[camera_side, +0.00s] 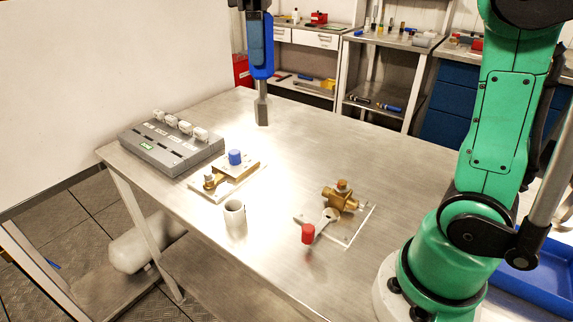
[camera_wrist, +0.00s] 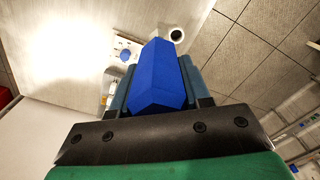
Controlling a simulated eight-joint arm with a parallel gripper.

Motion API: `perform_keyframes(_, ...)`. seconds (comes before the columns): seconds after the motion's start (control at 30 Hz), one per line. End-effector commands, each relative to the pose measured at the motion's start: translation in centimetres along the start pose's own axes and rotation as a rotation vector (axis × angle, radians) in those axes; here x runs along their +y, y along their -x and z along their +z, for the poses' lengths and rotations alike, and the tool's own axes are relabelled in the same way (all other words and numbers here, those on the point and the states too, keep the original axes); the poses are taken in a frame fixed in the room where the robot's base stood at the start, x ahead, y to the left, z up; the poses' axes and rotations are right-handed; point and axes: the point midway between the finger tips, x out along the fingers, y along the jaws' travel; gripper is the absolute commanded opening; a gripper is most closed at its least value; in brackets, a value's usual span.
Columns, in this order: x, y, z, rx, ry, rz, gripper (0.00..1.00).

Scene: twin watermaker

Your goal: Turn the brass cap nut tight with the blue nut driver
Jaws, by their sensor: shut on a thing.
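My gripper (camera_side: 257,48) is shut on the handle of the blue nut driver (camera_side: 268,74). The driver hangs upright with its grey socket end down, above the table and apart from it. In the wrist view the blue handle (camera_wrist: 158,82) sits between my jaws and hides the socket. A brass fitting with a small nut on top (camera_side: 209,178) sits on a pale plate with a blue knob (camera_side: 235,157). A brass valve (camera_side: 342,190) with a nut-like top stands on another plate to the right. I cannot tell for certain which nut is the brass cap nut.
A grey block with several white switches (camera_side: 172,142) stands at the table's left. A white cup (camera_side: 235,218) stands near the front edge. A red-ended lever (camera_side: 308,233) juts from the valve. The metal table (camera_side: 310,130) is clear at the back.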

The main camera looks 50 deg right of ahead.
Motion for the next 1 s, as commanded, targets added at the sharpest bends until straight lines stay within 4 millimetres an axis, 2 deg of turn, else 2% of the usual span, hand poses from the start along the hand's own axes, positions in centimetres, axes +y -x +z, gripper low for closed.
perform_keyframes(0.03,0.6,-0.6,2.1,0.0,0.005,0.0,0.0)
perform_keyframes(0.2,1.3,-3.1,8.2,0.0,0.066,0.0,0.0)
perform_keyframes(0.3,1.1,-4.7,10.9,0.0,0.096,0.0,0.0)
perform_keyframes(0.4,0.7,-6.0,12.7,0.001,0.121,0.0,0.0)
perform_keyframes(0.6,0.3,-7.2,14.2,0.001,0.147,0.0,0.0)
perform_keyframes(1.0,0.3,-9.5,14.2,0.0,0.149,0.0,0.0)
